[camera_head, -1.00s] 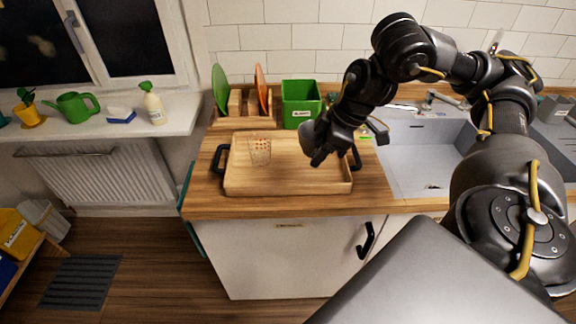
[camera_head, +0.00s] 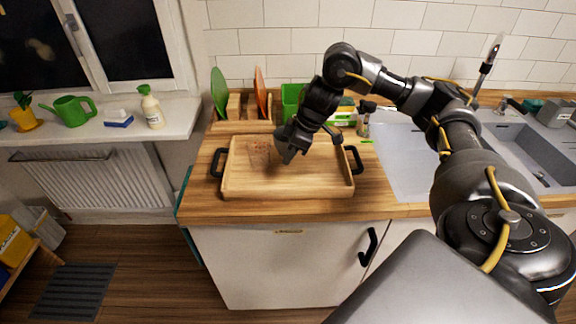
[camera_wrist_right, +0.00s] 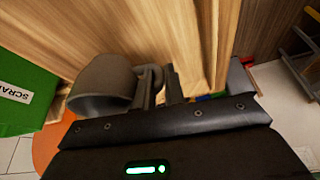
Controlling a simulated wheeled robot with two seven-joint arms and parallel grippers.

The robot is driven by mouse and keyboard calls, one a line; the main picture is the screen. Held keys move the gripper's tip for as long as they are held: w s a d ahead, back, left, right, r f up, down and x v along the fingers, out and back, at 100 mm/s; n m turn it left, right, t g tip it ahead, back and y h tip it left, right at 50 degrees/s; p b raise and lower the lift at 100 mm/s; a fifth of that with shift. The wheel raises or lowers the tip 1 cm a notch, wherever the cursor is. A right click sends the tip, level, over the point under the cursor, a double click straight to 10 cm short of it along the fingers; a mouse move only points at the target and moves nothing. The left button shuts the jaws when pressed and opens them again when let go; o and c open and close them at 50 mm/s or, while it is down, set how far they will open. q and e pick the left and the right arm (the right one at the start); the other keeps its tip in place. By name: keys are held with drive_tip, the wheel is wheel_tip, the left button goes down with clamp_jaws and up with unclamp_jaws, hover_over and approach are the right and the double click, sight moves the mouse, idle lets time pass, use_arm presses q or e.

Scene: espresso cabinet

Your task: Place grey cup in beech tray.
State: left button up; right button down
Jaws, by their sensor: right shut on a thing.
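The grey cup (camera_wrist_right: 100,85) shows in the right wrist view, at the left of the fingers, with its handle between them. My right gripper (camera_wrist_right: 165,85) is shut on the cup's handle. In the head view my right gripper (camera_head: 291,154) is over the middle of the beech tray (camera_head: 290,186), and the cup is mostly hidden behind it. I cannot tell whether the cup touches the tray floor. The tray is a shallow wooden box with black side handles, on the worktop. My left gripper is not in view.
The right part of the tray is bare. Behind the tray are a rack with a green plate (camera_head: 219,92) and an orange one (camera_head: 261,92), and a green bin (camera_head: 291,97). A sink (camera_head: 400,160) lies at right.

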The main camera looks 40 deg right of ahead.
drive_tip(key=shift+w+f, duration=0.4)
drive_tip(key=shift+f, duration=0.2)
wheel_tip(320, 180, down, 2)
drive_tip(key=shift+f, duration=0.35)
drive_tip(key=shift+f, duration=0.15)
drive_tip(key=c, duration=1.5)
unclamp_jaws()
